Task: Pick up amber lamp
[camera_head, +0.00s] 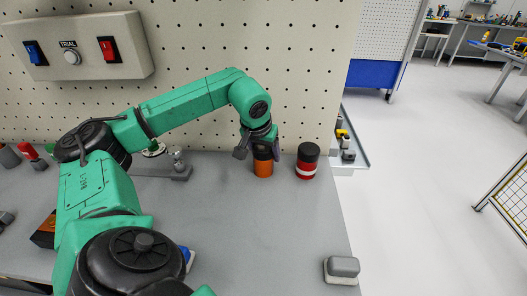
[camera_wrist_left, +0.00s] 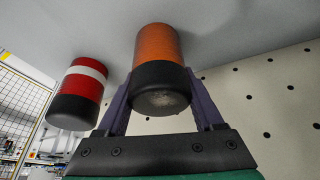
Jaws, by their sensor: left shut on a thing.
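The amber lamp (camera_head: 263,167) is an orange cylinder with a black cap, upright on the grey bench near the back panel. My left gripper (camera_head: 261,147) reaches it from above and is shut on its black cap. In the left wrist view the lamp (camera_wrist_left: 158,55) sits between the two purple fingers of the left gripper (camera_wrist_left: 160,95), its orange end against the grey surface. I cannot make out a gap between lamp and bench. My right gripper is not in view.
A red lamp with a white band and black cap (camera_head: 307,161) stands close to the right of the amber lamp. A grey block (camera_head: 342,269) lies at the front right bench edge. A switch panel (camera_head: 80,48) hangs on the pegboard. The middle of the bench is clear.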

